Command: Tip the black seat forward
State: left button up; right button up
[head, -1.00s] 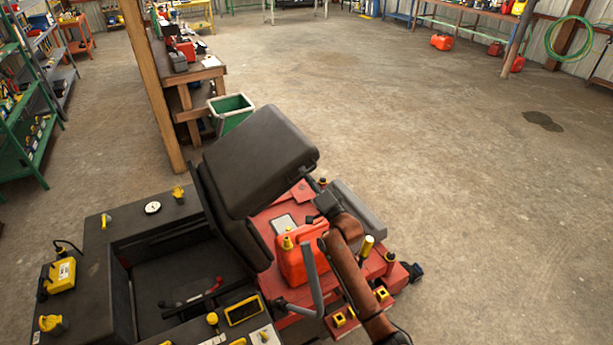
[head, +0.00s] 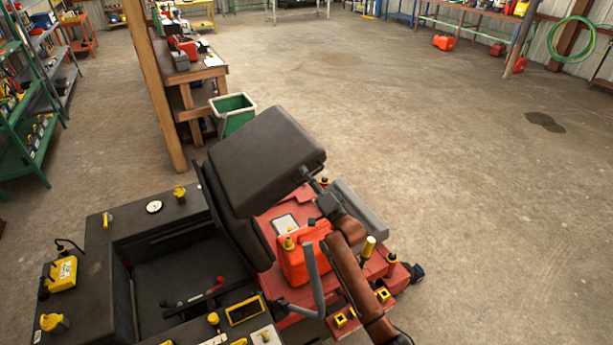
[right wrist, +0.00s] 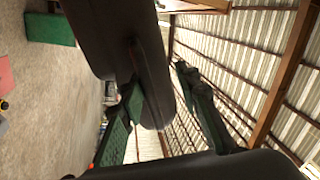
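The black seat (head: 262,150) stands tilted on the red and black machine, its large upper pad leaning up and to the right over the red deck (head: 270,215). Its second pad (head: 238,222) slopes down to the left. My right gripper (head: 305,174) is at the right edge of the upper pad. In the right wrist view the fingers (right wrist: 158,95) are spread apart, and the dark seat edge (right wrist: 150,75) lies between them. A gap shows beside the right finger; contact at the left finger cannot be told. My left gripper is out of view.
A red fuel can (head: 296,262) and a grey bent lever (head: 314,285) stand close under my right arm. A green bin (head: 232,112), a wooden post (head: 155,90) and a workbench (head: 195,85) are behind the seat.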

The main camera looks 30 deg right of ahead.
jog(key=s+f, duration=0.2)
jog(key=s, duration=0.9)
jog(key=shift+s+d, duration=0.15)
jog(key=shift+d, duration=0.05)
